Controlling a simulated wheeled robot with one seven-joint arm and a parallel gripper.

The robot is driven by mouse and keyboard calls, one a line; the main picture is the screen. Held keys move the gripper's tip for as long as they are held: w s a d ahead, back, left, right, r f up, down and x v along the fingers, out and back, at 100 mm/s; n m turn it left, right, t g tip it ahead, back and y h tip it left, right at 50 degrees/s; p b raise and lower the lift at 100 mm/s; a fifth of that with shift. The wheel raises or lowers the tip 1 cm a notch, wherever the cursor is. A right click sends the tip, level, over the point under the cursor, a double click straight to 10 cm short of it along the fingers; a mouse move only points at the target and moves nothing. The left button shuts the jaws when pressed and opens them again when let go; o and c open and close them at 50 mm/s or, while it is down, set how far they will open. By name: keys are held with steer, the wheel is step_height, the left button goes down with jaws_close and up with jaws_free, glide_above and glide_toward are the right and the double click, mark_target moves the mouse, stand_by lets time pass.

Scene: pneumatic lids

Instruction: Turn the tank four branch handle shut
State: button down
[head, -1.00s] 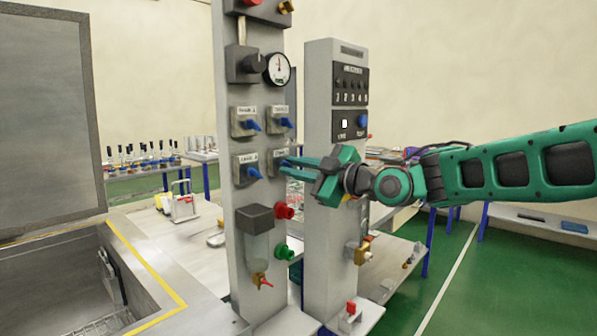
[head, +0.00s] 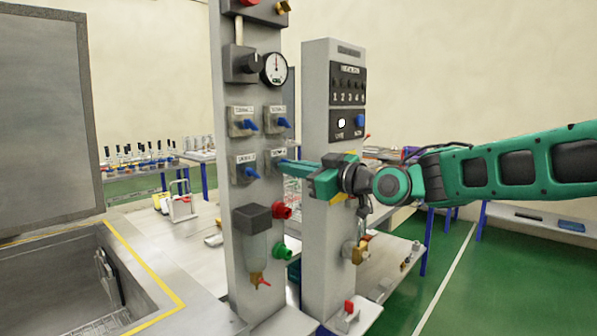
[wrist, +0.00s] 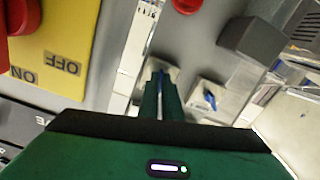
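The lower-right branch valve (head: 279,156) is on the grey column and has a small label that I cannot read clearly. Its blue handle (wrist: 160,75) shows between my fingertips in the wrist view. My gripper (head: 288,164) reaches in from the right, and its two green fingers are close together on this handle. They hide most of the handle in the head view. The lower-left valve's blue handle (head: 252,172) is beside it and free; it also shows in the wrist view (wrist: 210,98).
Two more blue-handled valves (head: 250,125) (head: 283,123) sit above, under a round gauge (head: 275,69). A red knob (head: 283,211) and green knob (head: 283,251) project below. A second grey column (head: 322,240) stands close to my gripper.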

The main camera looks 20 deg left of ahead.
steer(key=m, duration=1.1)
steer(key=shift+s+a+r+m, duration=0.1)
steer(key=shift+a+r+m, duration=0.05)
steer(key=shift+r+m, duration=0.25)
stand_by(0.3)
steer(key=c, duration=2)
jaws_free()
steer(key=shift+f, duration=0.3)
steer(key=shift+d, duration=0.2)
